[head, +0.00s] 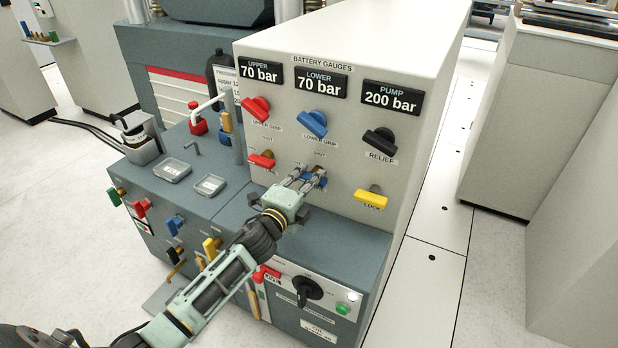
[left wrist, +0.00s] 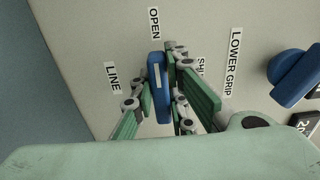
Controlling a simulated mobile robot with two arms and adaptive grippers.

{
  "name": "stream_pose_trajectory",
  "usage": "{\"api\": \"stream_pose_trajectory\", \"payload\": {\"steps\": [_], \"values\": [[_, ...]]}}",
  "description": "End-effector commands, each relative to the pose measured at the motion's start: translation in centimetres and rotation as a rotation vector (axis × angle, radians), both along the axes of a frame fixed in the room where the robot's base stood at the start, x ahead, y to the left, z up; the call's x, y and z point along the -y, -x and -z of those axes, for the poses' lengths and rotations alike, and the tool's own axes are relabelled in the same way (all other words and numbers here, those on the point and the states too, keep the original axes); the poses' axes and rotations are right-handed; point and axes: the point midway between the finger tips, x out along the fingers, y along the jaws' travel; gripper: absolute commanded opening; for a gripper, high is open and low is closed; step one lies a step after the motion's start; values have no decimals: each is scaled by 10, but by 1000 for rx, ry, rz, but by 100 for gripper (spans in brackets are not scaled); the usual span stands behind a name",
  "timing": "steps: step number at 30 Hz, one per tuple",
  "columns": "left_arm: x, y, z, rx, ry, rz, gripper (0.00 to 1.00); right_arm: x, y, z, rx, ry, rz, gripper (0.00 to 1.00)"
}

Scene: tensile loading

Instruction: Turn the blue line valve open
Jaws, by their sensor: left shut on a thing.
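The blue line valve (head: 321,183) is low on the front of the gauge panel, below the blue lower grip knob (head: 312,123). My left gripper (head: 307,177) is at it, its fingers shut on the handle and hiding part of it. In the left wrist view, the blue handle (left wrist: 158,88) shows between the finger pads. Its long axis runs toward the OPEN label (left wrist: 154,22), with the SHUT label (left wrist: 201,66) off to its side and the LINE label (left wrist: 112,77) on the other. My right gripper is not in view.
The red valve (head: 261,160) is left of my gripper, and the yellow lock valve (head: 370,198) is right of it. The black relief knob (head: 380,140) is above the yellow one. The grey bench top (head: 245,205) lies below the panel, with small trays on its left.

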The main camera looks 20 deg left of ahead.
Motion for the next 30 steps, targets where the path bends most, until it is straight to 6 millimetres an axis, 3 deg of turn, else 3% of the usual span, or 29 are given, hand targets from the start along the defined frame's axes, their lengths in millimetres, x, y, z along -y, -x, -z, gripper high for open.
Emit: {"api": "stream_pose_trajectory", "payload": {"steps": [11,12,18,30], "values": [[-1,0,2,-4,9,-2,0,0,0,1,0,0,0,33],[-1,0,2,-4,9,-2,17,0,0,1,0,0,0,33],[0,0,1,-3,7,-1,33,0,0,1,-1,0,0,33],[-1,9,1,-2,5,0,33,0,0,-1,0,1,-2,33]]}}
